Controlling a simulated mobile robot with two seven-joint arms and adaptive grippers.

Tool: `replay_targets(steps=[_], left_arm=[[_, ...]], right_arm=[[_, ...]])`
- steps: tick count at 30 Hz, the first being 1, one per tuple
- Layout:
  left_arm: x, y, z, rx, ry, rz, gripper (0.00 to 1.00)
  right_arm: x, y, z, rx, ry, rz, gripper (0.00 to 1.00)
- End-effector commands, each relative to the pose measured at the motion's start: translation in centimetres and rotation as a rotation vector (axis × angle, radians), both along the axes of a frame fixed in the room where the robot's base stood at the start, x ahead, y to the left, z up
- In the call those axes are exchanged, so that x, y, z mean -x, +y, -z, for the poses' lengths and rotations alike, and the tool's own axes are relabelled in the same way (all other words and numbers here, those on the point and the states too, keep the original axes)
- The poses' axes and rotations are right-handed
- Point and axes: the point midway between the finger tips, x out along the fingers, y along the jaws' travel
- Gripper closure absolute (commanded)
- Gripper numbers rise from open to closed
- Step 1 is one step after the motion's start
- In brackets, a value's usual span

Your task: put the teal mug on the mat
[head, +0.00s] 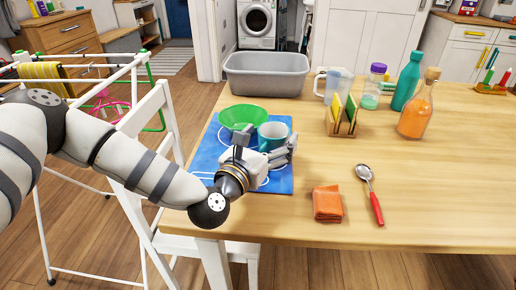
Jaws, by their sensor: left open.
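The teal mug (272,131) is at the right part of the blue mat (208,158), on the wooden table. It looks upright, with its lower part hidden behind my left gripper. My left gripper (267,147) is open at the near side of the mug, low over the mat. Its fingers show left and right of the mug's near side. Whether they touch the mug, and whether the mug's base rests on the mat, I cannot tell. My right gripper is not in view.
Behind stands a grey tub (267,75). An orange cloth (327,203) and a spoon (371,195) lie in front.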

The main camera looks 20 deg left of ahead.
Motion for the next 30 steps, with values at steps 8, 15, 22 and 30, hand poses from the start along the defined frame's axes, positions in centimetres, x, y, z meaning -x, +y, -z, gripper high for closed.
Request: replay_targets(steps=[8,15,22,30], left_arm=[[7.1,0.9,0.2,0.002,0.006,-0.001,0.19],[9.8,1.1,0.1,0.001,0.002,-0.001,0.19],[9.8,1.1,0.1,0.001,0.002,-0.001,0.19],[9.8,1.1,0.1,0.001,0.002,-0.001,0.19]], right_arm=[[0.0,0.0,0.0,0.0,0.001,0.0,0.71],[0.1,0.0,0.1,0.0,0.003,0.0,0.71],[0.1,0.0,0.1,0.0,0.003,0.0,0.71],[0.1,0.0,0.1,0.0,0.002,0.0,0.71]])
